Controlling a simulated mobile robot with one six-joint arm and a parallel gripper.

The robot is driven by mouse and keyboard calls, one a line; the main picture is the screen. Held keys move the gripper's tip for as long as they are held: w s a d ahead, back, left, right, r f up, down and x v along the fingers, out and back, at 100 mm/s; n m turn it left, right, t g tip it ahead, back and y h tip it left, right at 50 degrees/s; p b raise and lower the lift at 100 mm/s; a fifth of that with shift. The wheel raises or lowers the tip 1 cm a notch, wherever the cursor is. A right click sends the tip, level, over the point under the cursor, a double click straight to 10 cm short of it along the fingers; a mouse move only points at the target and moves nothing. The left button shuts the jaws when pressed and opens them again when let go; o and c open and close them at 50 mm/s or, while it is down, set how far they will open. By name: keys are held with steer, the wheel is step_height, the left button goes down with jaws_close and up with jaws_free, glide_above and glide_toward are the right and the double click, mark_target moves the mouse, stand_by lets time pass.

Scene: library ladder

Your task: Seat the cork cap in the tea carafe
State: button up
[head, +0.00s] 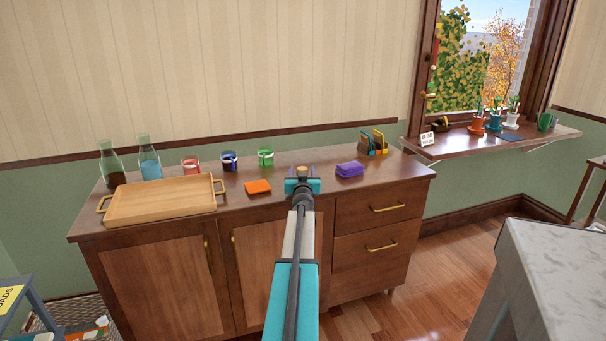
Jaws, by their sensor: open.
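Two glass carafes stand at the back left of the cabinet top. The left one, with dark brown liquid like tea (111,167), and the right one, with blue liquid (150,166), both look uncapped. A small tan-brown piece that looks like the cork cap (302,171) shows at the end of my arm. My gripper (302,177) is open, with its fingers on either side of this piece. Whether they touch it, I cannot tell. My gripper hides the piece's lower part.
A wooden tray (160,203) with brass handles lies in front of the carafes. Red (190,164), blue (229,161) and green (265,157) cups stand along the back. An orange cloth (258,186) and a purple cloth (350,169) flank my gripper. A card box (373,146) stands back right.

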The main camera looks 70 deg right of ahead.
mark_target(302, 167)
steer(key=c, duration=1.1)
steer(key=shift+r, duration=0.15)
step_height(302, 167, up, 4)
steer(key=p, duration=0.3)
steer(key=shift+f+p, duration=0.2)
steer(key=shift+p, duration=0.2)
steer(key=w+v, duration=0.1)
steer(key=v, duration=0.9)
steer(key=w+a+r+v, duration=0.1)
steer(key=v, duration=0.4)
steer(key=shift+w+a, duration=0.2)
steer(key=shift+a, duration=0.2)
